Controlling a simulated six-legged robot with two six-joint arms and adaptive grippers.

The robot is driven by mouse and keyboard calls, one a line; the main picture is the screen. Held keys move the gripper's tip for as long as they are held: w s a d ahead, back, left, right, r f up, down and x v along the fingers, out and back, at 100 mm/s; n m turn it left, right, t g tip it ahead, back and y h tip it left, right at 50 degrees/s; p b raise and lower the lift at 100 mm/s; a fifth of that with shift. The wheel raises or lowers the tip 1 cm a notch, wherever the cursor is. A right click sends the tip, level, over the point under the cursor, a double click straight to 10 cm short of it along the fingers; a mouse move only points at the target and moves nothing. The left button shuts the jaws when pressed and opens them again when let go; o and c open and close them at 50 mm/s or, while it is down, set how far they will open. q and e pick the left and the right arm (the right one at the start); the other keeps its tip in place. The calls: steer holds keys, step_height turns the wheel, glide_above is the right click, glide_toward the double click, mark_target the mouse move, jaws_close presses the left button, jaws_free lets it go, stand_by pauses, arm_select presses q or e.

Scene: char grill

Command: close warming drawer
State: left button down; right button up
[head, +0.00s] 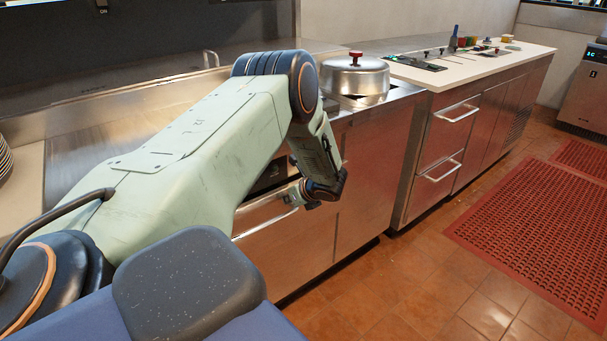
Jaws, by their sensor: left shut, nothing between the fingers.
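A steel drawer front (285,245) with a long bar handle (265,222) is in the counter front, at the lower middle of the head view. My left arm hides its left part, so I cannot tell how far it stands out. My left gripper (296,197) is shut and empty. It points left at the right end of this handle, close to the drawer's top edge; I cannot tell whether it touches. A dark panel or opening (270,178) shows just above, partly behind my arm. My right gripper is not in view.
A steel domed lid with a red knob (355,75) sits on the counter. Further right are two drawers with bar handles (457,113) under a white worktop (480,65). Red mats (540,215) lie on the open tiled floor (400,290).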

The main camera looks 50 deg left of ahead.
mark_target(283, 193)
arm_select(q)
steer(key=a, duration=0.3)
steer(key=shift+w+a+f, duration=0.1)
steer(key=shift+a, duration=0.1)
steer(key=shift+w+a+r, duration=0.1)
steer(key=shift+a+r, duration=0.1)
steer(key=shift+a, duration=0.1)
steer(key=shift+a+r, duration=0.1)
